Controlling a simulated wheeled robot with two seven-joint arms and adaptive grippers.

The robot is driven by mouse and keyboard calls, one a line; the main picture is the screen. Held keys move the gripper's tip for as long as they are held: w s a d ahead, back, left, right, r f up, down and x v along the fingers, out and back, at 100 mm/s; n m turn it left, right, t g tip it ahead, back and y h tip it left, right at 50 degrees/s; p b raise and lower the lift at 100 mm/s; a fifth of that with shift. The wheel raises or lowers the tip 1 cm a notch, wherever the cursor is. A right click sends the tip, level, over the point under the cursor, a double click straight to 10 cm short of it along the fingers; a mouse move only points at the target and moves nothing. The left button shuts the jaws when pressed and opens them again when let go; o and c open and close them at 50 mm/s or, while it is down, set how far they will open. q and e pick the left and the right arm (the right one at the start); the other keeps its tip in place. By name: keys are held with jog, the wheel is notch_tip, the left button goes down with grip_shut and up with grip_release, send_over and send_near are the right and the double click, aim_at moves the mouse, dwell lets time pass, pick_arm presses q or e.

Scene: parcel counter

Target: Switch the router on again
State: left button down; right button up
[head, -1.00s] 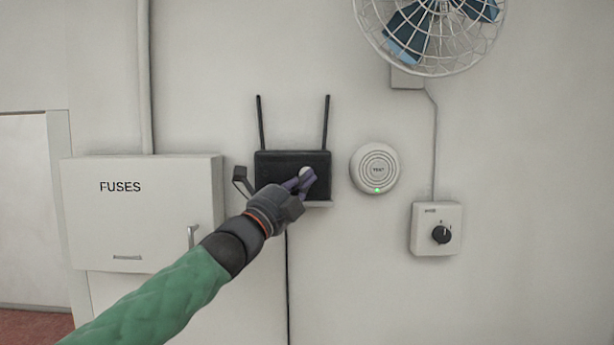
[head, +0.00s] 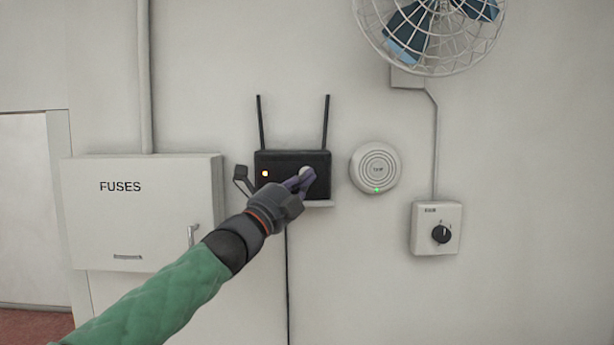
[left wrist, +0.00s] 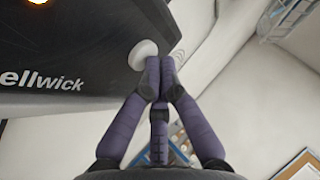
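The black router (head: 292,163) with two upright antennas sits on a small shelf on the wall, and an amber light (head: 265,173) glows at its left. A round white button (head: 305,172) is on the right of its front. My left gripper (head: 303,184) is at the button, its purple fingertips together. In the left wrist view the shut fingers (left wrist: 160,66) are at the edge of the white button (left wrist: 143,54), with nothing between them; I cannot tell if they touch it. The router's face (left wrist: 70,50) and lit amber lamp also show there. My right gripper is not in view.
A white fuse box (head: 140,215) hangs left of the router. A round white detector (head: 375,168) with a green light is to the right, then a dial switch (head: 436,229). A caged fan (head: 430,30) is above. A cable runs down below the router.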

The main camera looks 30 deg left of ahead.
pick_arm(q)
jog(key=shift+s+d, duration=0.2)
jog(key=shift+s, duration=0.15)
jog(key=s+d+b, duration=0.3)
jog(key=s, duration=0.2)
dwell(0.6)
dwell(1.1)
